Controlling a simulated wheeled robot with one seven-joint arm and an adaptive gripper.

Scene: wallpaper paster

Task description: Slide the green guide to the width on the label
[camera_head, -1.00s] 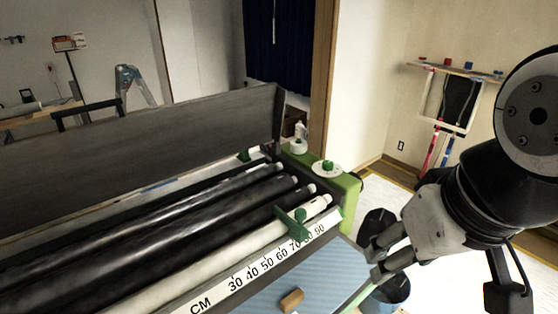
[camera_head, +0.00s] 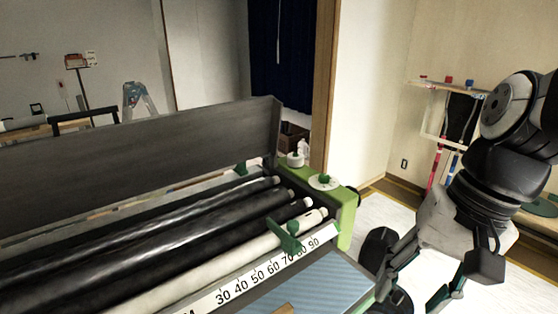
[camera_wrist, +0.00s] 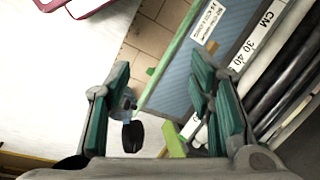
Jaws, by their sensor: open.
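The green guide (camera_head: 287,236) sits across the pale front roller of the paster, beside the 70–80 part of the white CM scale (camera_head: 262,274). A white label (camera_wrist: 208,22) with small black print lies on the blue surface in the wrist view; I cannot read its width reliably. My gripper (camera_head: 412,284) is open and empty, off the right end of the machine and apart from the guide. Its two fingers (camera_wrist: 160,92) frame floor and the edge of the blue surface in the wrist view. The guide cannot be made out in the wrist view.
Dark rollers (camera_head: 190,232) lie behind the pale one, with a raised grey cover (camera_head: 140,160) behind them. A green end housing (camera_head: 343,212) closes the right side. A tan block (camera_head: 283,309) lies on the blue surface (camera_head: 320,281). Open floor lies to the right.

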